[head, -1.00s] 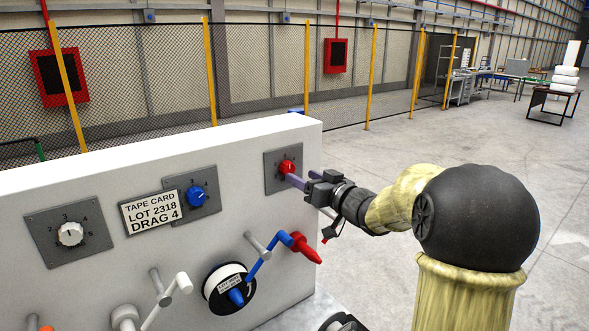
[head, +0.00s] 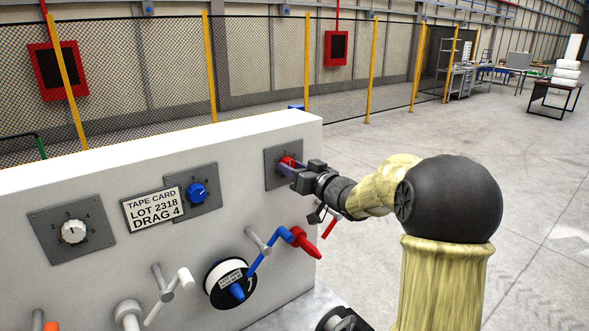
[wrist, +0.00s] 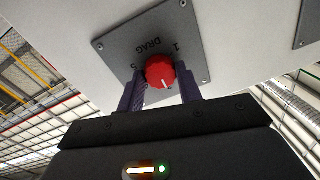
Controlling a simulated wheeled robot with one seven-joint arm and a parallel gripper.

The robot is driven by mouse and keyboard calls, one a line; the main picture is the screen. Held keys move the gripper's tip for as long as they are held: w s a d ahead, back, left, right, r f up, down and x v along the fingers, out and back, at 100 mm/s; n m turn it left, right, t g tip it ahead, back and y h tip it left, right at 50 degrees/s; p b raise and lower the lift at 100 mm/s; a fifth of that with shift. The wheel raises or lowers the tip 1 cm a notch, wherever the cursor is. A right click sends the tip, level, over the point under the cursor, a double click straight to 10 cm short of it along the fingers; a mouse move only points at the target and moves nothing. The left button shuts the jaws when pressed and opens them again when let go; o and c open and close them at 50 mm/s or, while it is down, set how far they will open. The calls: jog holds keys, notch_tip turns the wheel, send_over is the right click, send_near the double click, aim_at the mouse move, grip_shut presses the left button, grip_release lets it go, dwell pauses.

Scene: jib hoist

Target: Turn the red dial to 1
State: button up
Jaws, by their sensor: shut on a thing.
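The red dial (head: 287,161) sits on a small grey plate (head: 271,172) at the right end of the white panel. In the wrist view the dial (wrist: 160,72) has a white pointer line toward the bottom of the picture. Its plate (wrist: 118,48) shows "DRAG", a "1" to the upper right and what looks like a "5" to the left. My gripper (head: 285,167) is at the dial. Its fingers (wrist: 161,82) stand on either side of the dial, shut on it. In the head view the gripper partly hides the dial.
A blue crank with a red handle (head: 304,241) sticks out below my gripper. Open floor lies to the right.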

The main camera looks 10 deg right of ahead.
jog(key=shift+n+b, duration=0.3)
jog(key=shift+n, duration=0.1)
jog(key=n+h+b, duration=0.1)
jog(key=n+b, duration=1.4)
jog(key=n, duration=0.7)
jog(key=shift+a+f+b, duration=0.1)
jog(key=shift+a+b, duration=0.05)
jog(key=shift+b, duration=0.2)
dwell(0.3)
jog(key=o, duration=1)
jog(key=shift+s+h, duration=0.15)
jog(key=shift+h, duration=0.15)
